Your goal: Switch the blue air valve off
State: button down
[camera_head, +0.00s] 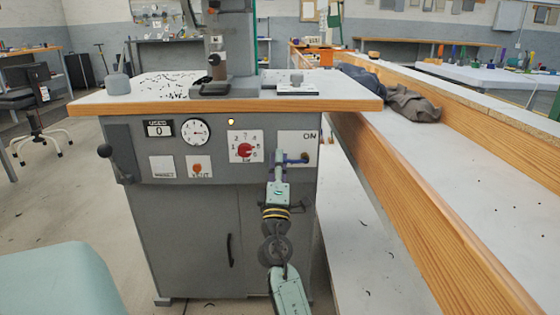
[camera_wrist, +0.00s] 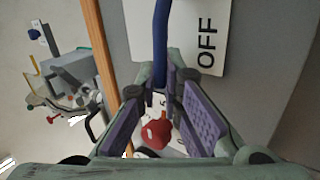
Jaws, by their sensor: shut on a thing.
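The blue air valve's handle (camera_head: 296,160) is on the right end of the grey machine's front panel, below the ON mark. It lies about level, pointing left from its pivot. In the wrist view the blue handle (camera_wrist: 161,40) runs down from the top edge, and its end lies between the fingertips. The black OFF mark (camera_wrist: 207,42) shows on the white plate beside it. My gripper (camera_head: 280,158) is at the handle's left end; in the wrist view my gripper (camera_wrist: 165,84) is shut on it. My arm hides part of the valve plate in the head view.
A red selector knob (camera_head: 244,150) sits on the panel left of my gripper; it also shows in the wrist view (camera_wrist: 157,132). The wooden table edge (camera_head: 230,105) overhangs above the panel. A long bench (camera_head: 430,190) stands close on the right.

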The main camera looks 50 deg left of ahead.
jog(key=shift+f+n+g+y, duration=0.35)
jog(key=shift+n+g+y, duration=0.25)
jog(key=shift+n, duration=0.5)
jog(key=c, duration=2)
grip_release()
notch_tip(320, 180, up, 10)
jog(key=shift+f, duration=0.1)
